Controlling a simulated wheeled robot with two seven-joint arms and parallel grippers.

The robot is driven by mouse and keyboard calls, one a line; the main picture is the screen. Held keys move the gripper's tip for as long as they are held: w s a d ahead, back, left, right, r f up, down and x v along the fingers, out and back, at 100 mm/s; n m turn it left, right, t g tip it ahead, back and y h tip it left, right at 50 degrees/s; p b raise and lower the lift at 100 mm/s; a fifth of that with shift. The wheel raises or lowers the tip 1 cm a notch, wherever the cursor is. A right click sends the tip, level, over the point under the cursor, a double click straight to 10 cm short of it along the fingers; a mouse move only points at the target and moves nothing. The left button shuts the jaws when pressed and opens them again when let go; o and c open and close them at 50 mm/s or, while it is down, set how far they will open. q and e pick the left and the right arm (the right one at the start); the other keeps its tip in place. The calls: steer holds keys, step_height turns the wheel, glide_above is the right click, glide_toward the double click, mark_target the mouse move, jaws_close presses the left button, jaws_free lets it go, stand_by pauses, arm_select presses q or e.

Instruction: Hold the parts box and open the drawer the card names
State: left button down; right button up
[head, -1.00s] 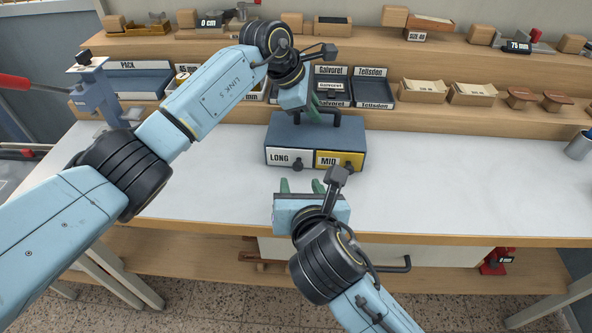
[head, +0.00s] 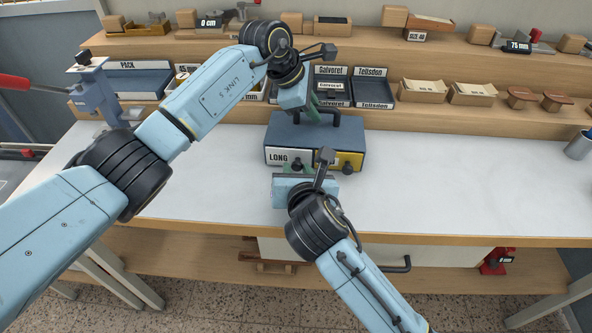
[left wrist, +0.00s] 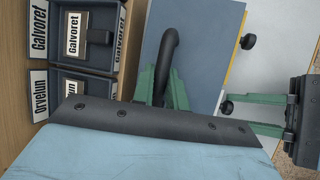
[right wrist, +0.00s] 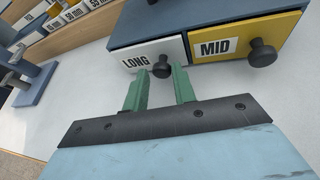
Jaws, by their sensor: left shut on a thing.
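The blue-grey parts box (head: 284,131) stands on the white bench top, with a dark arched handle (left wrist: 167,50) on it. My left gripper (head: 314,103) is shut on this handle. The white LONG drawer (right wrist: 146,52) and yellow MID drawer (right wrist: 228,37) sit side by side in the box's front, both closed. Each has a dark round knob. My right gripper (right wrist: 160,76) is open in front of the LONG drawer, its fingertips either side of the LONG knob (right wrist: 162,68); contact cannot be told. I cannot make out a card naming a drawer.
Behind the box, a wooden shelf (head: 380,117) carries labelled trays and small blocks. A blue-grey stand (head: 97,92) is at the left and a grey cup (head: 579,146) at the far right. The bench (head: 450,190) right of the box is clear.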

arm_select(q)
steer(key=shift+s+d+f, duration=0.1)
arm_select(e)
steer(key=shift+s+a+r, duration=0.1)
steer(key=shift+a, duration=0.15)
jaws_close()
steer(key=s, duration=0.8)
steer(key=shift+s+a, duration=0.2)
steer(key=shift+s, duration=0.1)
steer(key=o, duration=0.5)
jaws_free()
steer(key=shift+d, duration=0.15)
steer(key=v, duration=0.7)
steer(key=shift+s+d+r, duration=0.1)
steer(key=shift+s+d, duration=0.05)
